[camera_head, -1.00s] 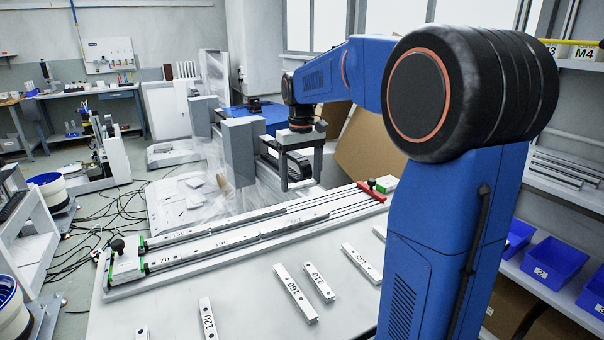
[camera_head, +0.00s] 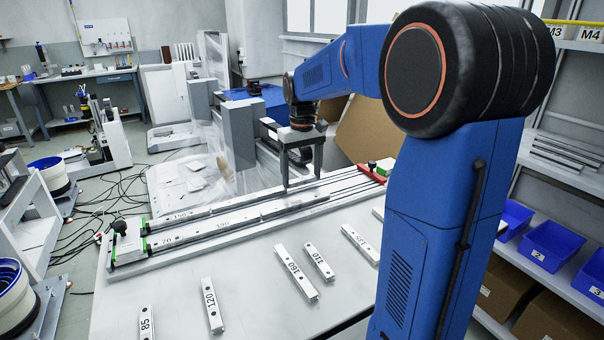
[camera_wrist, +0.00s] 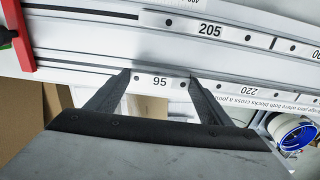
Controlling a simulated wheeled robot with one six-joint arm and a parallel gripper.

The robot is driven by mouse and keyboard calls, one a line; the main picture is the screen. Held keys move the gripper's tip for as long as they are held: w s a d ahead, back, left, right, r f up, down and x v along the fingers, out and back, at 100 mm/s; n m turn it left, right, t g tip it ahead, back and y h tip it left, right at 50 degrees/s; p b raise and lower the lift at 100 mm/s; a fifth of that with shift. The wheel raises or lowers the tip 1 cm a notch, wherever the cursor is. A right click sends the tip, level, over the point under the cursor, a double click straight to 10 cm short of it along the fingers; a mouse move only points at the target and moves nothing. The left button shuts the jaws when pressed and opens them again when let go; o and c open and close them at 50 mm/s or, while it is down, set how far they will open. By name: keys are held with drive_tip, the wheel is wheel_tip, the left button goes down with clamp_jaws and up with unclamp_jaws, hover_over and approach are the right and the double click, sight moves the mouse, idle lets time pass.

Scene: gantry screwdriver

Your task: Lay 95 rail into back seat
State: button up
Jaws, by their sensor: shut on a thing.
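My gripper (camera_wrist: 160,80) is shut on the 95 rail (camera_wrist: 160,83), a short light bar with its label facing the wrist camera. In the head view my gripper (camera_head: 302,184) points down at the back side of the long rail fixture (camera_head: 140,262). I cannot tell whether the 95 rail touches the seat. The head view does not show it clearly.
A red end bar (camera_head: 371,173) closes the fixture's far right end; it also shows in the wrist view (camera_wrist: 18,36). Loose rails lie on the table in front, including 160 (camera_head: 296,272), 110 (camera_head: 319,261) and 120 (camera_head: 212,305). Bare tabletop (camera_head: 170,290) lies between.

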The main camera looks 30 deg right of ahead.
drive_tip(key=shift+s+f, duration=0.15)
drive_tip(key=shift+f, duration=0.3)
drive_tip(key=o, duration=1.3)
drive_tip(key=shift+r, duration=0.3)
wheel_tip(320, 180, up, 18)
drive_tip(key=shift+d+f, duration=0.15)
wheel_tip(320, 180, up, 7)
hover_over(303, 179)
idle(0.5)
idle(0.4)
